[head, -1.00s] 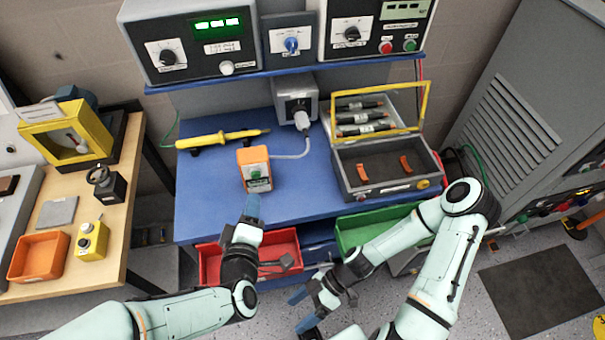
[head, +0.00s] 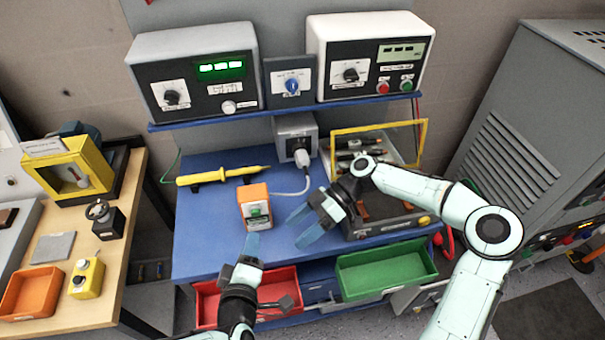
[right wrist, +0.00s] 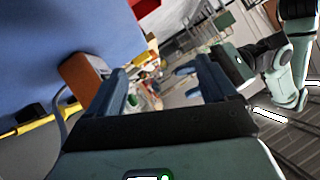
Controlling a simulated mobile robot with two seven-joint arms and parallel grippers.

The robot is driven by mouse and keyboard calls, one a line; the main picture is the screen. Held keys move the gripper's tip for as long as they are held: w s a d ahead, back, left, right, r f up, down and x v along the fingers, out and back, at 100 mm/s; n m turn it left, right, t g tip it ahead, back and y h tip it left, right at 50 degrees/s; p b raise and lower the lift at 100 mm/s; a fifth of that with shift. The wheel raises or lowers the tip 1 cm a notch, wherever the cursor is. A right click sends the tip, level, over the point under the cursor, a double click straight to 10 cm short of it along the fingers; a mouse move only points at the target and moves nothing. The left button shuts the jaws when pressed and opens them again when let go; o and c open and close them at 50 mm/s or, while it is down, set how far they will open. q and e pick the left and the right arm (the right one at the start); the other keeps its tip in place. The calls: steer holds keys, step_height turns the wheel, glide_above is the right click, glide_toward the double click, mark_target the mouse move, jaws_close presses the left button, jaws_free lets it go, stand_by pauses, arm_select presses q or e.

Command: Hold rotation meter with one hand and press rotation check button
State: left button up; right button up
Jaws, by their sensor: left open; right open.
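The rotation meter (head: 254,210) is a small orange box with a grey-white face and a green button (head: 256,211). It stands upright on the blue workbench (head: 205,235), with a grey cable running to a socket box behind. My right gripper (head: 299,226) is open and empty just right of the meter, fingers pointing left towards it. In the right wrist view the orange meter (right wrist: 82,78) shows beside one finger, outside the open jaws. My left gripper (head: 252,243) is open, just in front of and below the meter, not visibly touching it.
A yellow probe (head: 222,175) lies behind the meter. A grey open case (head: 425,215) with a yellow-rimmed lid stands at right, partly behind my right arm. Red (head: 205,300) and green (head: 385,272) bins sit along the front edge. Control boxes stand on the shelf above.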

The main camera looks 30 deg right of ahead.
mark_target(259, 191)
steer(key=w+d+r+n+t+y, duration=0.1)
steer(key=w+d+r+n+t, duration=0.1)
steer(key=w+d+r+t, duration=0.45)
steer(key=shift+g, duration=0.95)
steer(key=x, duration=0.5)
steer(key=w+r+x, duration=0.1)
steer(key=x, duration=0.3)
steer(key=w+x, duration=0.1)
steer(key=x, duration=0.4)
steer(key=shift+w+a+r, duration=0.25)
steer(key=shift+a+r, duration=0.05)
steer(key=shift+c, duration=0.3)
steer(key=c, duration=1)
arm_select(q)
steer(key=shift+c, duration=0.9)
arm_select(e)
steer(key=shift+c, duration=1.1)
arm_select(q)
jaws_close()
steer(key=shift+d, duration=0.1)
